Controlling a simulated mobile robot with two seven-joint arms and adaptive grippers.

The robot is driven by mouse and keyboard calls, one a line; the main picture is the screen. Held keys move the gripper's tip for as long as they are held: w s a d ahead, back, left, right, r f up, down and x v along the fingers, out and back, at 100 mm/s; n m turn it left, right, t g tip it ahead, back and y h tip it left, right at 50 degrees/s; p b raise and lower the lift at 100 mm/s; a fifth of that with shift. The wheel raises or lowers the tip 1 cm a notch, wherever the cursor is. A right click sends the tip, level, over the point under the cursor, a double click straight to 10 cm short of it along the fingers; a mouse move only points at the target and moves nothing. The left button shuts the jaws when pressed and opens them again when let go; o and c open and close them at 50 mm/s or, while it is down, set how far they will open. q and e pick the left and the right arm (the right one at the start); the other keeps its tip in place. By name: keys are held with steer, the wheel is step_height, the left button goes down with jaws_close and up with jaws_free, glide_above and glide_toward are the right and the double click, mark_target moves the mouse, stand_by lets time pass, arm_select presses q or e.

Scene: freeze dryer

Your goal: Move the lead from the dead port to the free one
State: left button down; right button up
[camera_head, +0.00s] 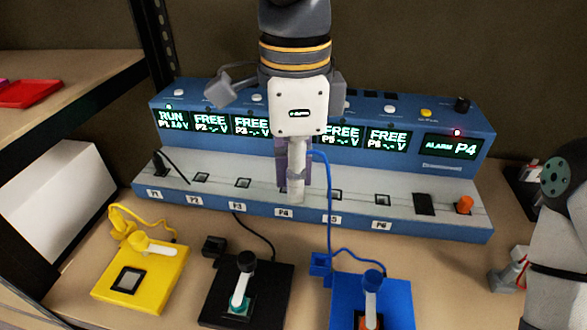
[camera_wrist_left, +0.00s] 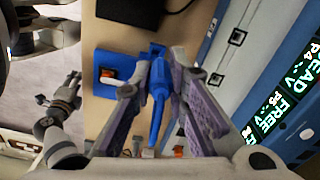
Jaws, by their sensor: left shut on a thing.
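In the head view, my left gripper (camera_head: 296,190) points down at the P4 place of the blue power unit (camera_head: 400,205). Its wrist hides the P4 display. In the left wrist view, the left gripper (camera_wrist_left: 158,70) is shut on the blue lead's end (camera_wrist_left: 158,90). The blue lead (camera_head: 329,215) runs down to the blue device (camera_head: 395,295). I cannot tell whether its plug is seated in P4 or lifted. The wrist view's P4 display (camera_wrist_left: 300,40) reads partly "EAD". P2, P3, P5 and P6 read FREE, and P1 reads RUN. My right gripper (camera_wrist_left: 65,100) is small in the wrist view.
A red light and the alarm display (camera_head: 452,147) show P4. A black plug (camera_head: 160,165) stands at P1. Yellow (camera_head: 165,285) and black (camera_head: 275,300) devices with leads lie in front. A shelf (camera_head: 70,75) stands left; my right arm (camera_head: 560,250) is at right.

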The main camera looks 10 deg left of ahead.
arm_select(q)
steer(key=shift+f, duration=0.1)
steer(key=shift+f, duration=0.45)
steer(key=shift+w+d+f, duration=0.1)
steer(key=shift+w+d, duration=0.1)
steer(key=shift+w, duration=0.05)
steer(key=w+d+b, duration=0.2)
steer(key=w+d, duration=0.4)
steer(key=d, duration=0.1)
steer(key=shift+w, duration=0.15)
arm_select(e)
steer(key=s+f+g, duration=0.1)
steer(key=s+f, duration=0.1)
steer(key=shift+s+f, duration=0.3)
steer(key=shift+s, duration=0.05)
steer(key=shift+r, duration=0.1)
